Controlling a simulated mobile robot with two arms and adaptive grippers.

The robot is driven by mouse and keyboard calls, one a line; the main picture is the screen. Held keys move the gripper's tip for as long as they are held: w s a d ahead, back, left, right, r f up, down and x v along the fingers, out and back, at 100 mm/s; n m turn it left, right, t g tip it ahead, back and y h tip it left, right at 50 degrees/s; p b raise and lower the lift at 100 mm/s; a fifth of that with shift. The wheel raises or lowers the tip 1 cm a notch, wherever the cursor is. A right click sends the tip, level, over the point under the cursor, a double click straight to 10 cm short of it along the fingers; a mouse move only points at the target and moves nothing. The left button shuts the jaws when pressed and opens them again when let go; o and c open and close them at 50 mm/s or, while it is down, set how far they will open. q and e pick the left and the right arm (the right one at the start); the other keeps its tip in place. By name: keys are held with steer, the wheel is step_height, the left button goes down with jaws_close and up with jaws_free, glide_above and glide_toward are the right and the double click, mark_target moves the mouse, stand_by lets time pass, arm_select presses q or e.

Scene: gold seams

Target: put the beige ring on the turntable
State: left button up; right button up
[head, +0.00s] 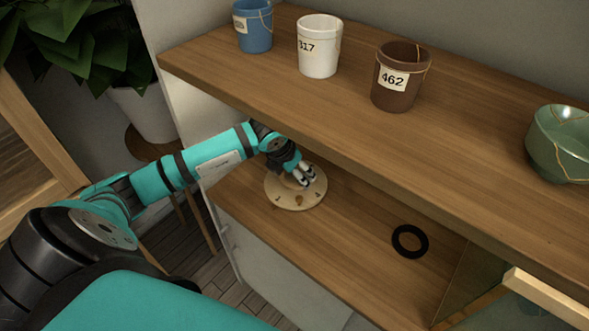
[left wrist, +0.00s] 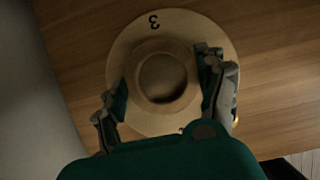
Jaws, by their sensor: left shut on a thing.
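The turntable (head: 281,199) is a round pale wooden disc with numbers on its top. It lies on the lower shelf in the head view and fills the middle of the left wrist view (left wrist: 119,45). My left gripper (head: 303,179) is over it, pointing down. In the left wrist view the gripper (left wrist: 163,84) is shut on the beige ring (left wrist: 131,72), with one finger on each side. The ring is over the disc's middle; I cannot tell whether it touches the disc. In the head view the gripper mostly hides the ring. My right gripper is not in view.
A black ring (head: 410,241) lies on the lower shelf (head: 350,225). A glass-and-wood door (head: 545,297) is at lower right.

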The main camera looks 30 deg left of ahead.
mark_target(287, 182)
arm_select(q)
steer(key=o, duration=1.1)
steer(key=shift+r, duration=0.1)
steer(key=v, duration=0.7)
steer(key=shift+r+b, duration=0.15)
steer(key=shift+b, duration=0.2)
